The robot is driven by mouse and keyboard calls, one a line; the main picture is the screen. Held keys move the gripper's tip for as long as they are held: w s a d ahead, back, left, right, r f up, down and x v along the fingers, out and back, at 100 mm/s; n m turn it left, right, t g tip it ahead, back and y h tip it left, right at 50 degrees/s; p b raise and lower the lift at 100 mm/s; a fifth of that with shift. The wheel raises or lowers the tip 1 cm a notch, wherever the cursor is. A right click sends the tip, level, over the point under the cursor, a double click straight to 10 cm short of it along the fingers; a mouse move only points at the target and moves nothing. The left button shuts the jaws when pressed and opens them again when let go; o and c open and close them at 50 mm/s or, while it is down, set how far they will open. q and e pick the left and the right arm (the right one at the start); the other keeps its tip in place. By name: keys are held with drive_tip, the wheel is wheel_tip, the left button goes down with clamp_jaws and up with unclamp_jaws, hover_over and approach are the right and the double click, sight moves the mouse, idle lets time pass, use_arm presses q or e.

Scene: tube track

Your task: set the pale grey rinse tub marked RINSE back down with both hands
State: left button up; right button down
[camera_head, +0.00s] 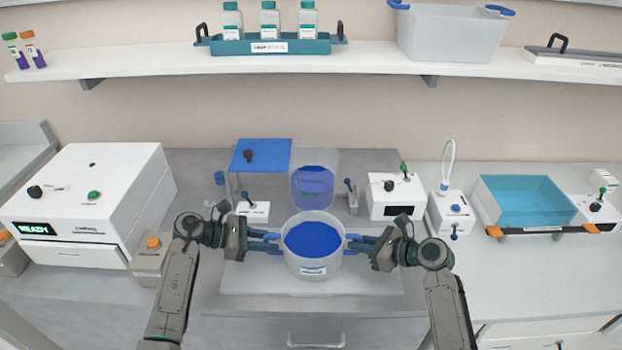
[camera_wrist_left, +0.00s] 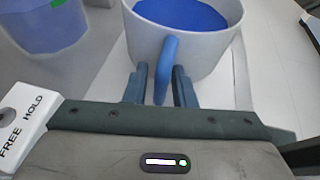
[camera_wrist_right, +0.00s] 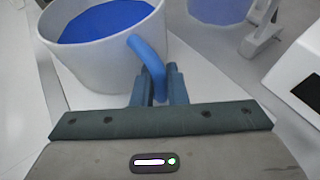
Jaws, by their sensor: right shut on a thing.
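The pale grey round tub (camera_head: 327,266) holds blue liquid (camera_head: 312,239) and has a blue handle on each side. A small label on its front is too small to read. It looks level over the pale board (camera_head: 250,282); I cannot tell whether its base touches. My left gripper (camera_head: 270,242) is open, its fingers on either side of the left handle (camera_wrist_left: 167,62), with a gap showing. My right gripper (camera_head: 360,244) is shut on the right handle (camera_wrist_right: 148,60).
Behind the tub stands a clear container with blue liquid (camera_head: 313,188). A blue-topped stand (camera_head: 260,155) is behind left. White devices (camera_head: 397,197) stand behind right, and a large white machine (camera_head: 85,195) at far left. A shelf (camera_head: 150,67) runs above. The front counter is mostly clear.

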use_arm(q)
drive_tip(key=shift+o, duration=1.1)
use_arm(e)
drive_tip(key=shift+r, duration=0.25)
use_arm(q)
drive_tip(key=v, duration=1.2)
use_arm(e)
drive_tip(key=c, duration=1.4)
unclamp_jaws()
drive_tip(key=shift+o, duration=0.2)
